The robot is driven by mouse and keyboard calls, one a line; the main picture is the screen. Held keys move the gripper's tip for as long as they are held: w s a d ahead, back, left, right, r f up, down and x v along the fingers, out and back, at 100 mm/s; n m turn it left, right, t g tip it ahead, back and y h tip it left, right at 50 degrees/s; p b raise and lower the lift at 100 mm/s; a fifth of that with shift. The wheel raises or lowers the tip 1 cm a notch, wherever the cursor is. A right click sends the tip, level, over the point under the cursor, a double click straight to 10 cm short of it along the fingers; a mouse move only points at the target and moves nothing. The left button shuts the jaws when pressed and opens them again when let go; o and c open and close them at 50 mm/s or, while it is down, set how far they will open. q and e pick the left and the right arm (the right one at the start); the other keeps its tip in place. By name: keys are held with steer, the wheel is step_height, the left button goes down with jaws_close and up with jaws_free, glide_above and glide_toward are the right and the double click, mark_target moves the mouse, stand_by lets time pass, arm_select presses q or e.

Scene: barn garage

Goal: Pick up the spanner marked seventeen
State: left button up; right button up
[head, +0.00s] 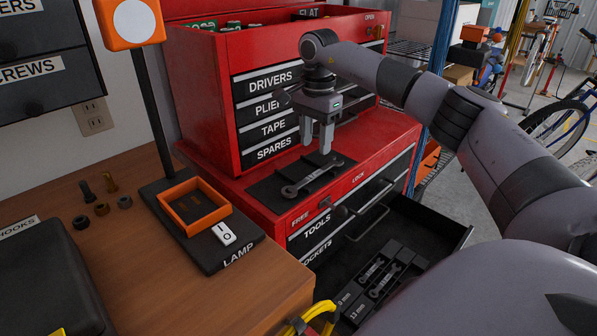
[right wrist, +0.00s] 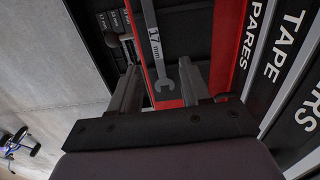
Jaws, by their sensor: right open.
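The spanner marked 17 mm (right wrist: 155,48) is grey and lies flat on a black mat (head: 275,193) on the red tool chest's ledge. It also shows in the head view (head: 312,178), where its marking is too small to read. My right gripper (head: 317,143) is open, fingers pointing down, above the mat and apart from the spanner. In the right wrist view the spanner shows between the two fingers (right wrist: 159,68), its open jaw towards the palm. My left gripper is not in view.
The red upper chest (head: 205,110) stands right behind the ledge. Below, an open drawer (head: 440,222) holds smaller spanners in a black tray (head: 403,252). A lamp base (head: 190,245) with an orange tray (head: 172,212) stands on the wooden bench (head: 130,265) at left.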

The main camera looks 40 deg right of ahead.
mark_target(315, 174)
steer(key=shift+s+a+f+p, duration=0.15)
steer(key=shift+f+p, duration=0.1)
steer(key=shift+f, duration=1.55)
steer(key=shift+s+a+f+p, duration=0.15)
steer(key=shift+f+p, duration=0.1)
steer(key=shift+f, duration=1.5)
steer(key=shift+d+r, duration=0.1)
jaws_close()
